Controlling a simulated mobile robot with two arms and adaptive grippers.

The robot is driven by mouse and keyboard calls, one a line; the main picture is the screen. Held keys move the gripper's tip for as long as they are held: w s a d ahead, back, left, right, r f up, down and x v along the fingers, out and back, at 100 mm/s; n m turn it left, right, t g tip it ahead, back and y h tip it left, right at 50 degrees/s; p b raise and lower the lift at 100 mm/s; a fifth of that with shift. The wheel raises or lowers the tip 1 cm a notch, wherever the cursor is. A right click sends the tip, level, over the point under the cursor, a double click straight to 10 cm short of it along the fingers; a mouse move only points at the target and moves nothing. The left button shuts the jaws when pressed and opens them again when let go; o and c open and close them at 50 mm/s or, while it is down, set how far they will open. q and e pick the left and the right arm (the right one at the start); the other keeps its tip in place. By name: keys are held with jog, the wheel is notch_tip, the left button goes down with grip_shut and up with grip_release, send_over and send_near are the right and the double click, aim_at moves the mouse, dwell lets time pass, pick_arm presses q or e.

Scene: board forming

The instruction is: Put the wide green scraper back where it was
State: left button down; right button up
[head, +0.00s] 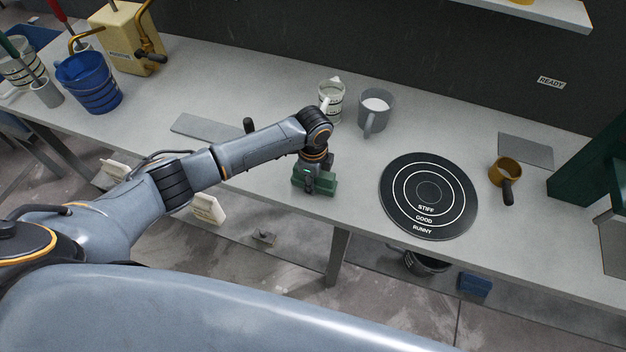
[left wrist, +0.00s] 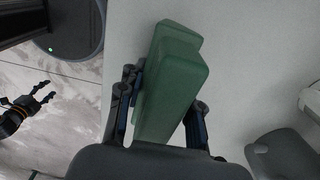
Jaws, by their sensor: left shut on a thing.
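The green scraper (head: 328,184) is held low at the front edge of the grey bench. My left gripper (head: 314,176) is shut on it. In the left wrist view the green scraper (left wrist: 172,80) stands between the two fingers of my left gripper (left wrist: 160,118), with the pale bench top behind it. Whether its lower edge touches the bench cannot be told. My right gripper (left wrist: 42,95) shows small at the left of the left wrist view, over the floor, with its fingers apart and empty. It is not in the head view.
A black ringed disc (head: 400,212) lies right of the scraper. A grey jug (head: 377,108) and a clear jug (head: 331,98) stand behind. A flat grey plate (head: 200,128) lies to the left. An ochre cup (head: 503,170) and grey mat (head: 526,151) are at right.

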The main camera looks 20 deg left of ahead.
pick_arm(q)
jog(key=shift+f, duration=0.2)
jog(key=c, duration=0.8)
grip_release()
jog(key=o, duration=0.3)
jog(key=shift+r, duration=0.2)
notch_tip(320, 180, up, 12)
jog(key=shift+f, duration=0.2)
jog(key=shift+f, duration=0.1)
